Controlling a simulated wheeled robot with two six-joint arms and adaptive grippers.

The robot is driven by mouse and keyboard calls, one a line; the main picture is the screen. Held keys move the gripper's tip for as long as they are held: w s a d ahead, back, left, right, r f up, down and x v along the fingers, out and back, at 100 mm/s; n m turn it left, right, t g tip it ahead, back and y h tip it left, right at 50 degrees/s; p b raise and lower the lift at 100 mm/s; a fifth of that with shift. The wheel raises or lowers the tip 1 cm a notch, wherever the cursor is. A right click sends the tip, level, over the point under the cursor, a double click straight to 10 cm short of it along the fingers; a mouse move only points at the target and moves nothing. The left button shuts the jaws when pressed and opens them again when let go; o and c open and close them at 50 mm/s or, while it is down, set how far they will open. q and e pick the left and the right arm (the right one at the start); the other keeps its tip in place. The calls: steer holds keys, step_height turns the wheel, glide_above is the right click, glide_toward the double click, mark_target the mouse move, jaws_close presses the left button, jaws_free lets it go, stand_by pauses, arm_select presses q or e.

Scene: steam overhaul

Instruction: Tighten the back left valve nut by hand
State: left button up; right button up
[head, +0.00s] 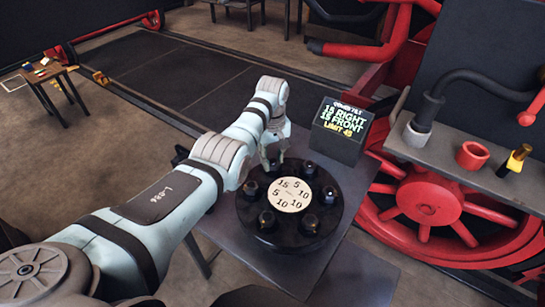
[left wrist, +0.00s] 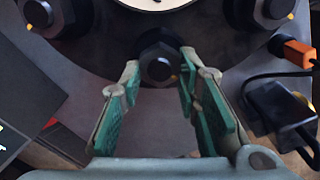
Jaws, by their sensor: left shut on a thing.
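The valve cover is a round black disc (head: 290,240) on a grey stand, with several dark nuts around a cream centre plate (head: 289,195) marked with numbers. My left gripper (head: 272,158) reaches down onto the back left nut, which it mostly hides in the head view. In the left wrist view, the back left nut (left wrist: 159,66) is a dark hexagon with a small yellow mark. The green-padded fingers of my left gripper (left wrist: 160,70) are shut on it, one on each side. My right gripper is not in view.
A black sign box (head: 342,131) with lit text stands behind the disc. A red spoked wheel (head: 430,200) and a grey shelf (head: 470,170) with a red cup (head: 472,155) are at the right. An orange plug (left wrist: 295,52) with a black cable shows beside the disc.

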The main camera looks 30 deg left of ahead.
arm_select(q)
steer(key=shift+r+m+p, duration=0.1)
steer(key=shift+m+p, duration=0.3)
steer(key=shift+m, duration=0.6)
steer(key=m, duration=0.2)
steer(key=shift+w+m+p, duration=0.1)
steer(key=shift+m+p, duration=0.2)
steer(key=m, duration=0.3)
steer(key=shift+d, duration=0.15)
steer(key=shift+d+m, duration=0.1)
steer(key=shift+m, duration=1.8)
steer(key=shift+w, duration=0.1)
steer(key=o, duration=1.2)
steer(key=shift+c, duration=0.2)
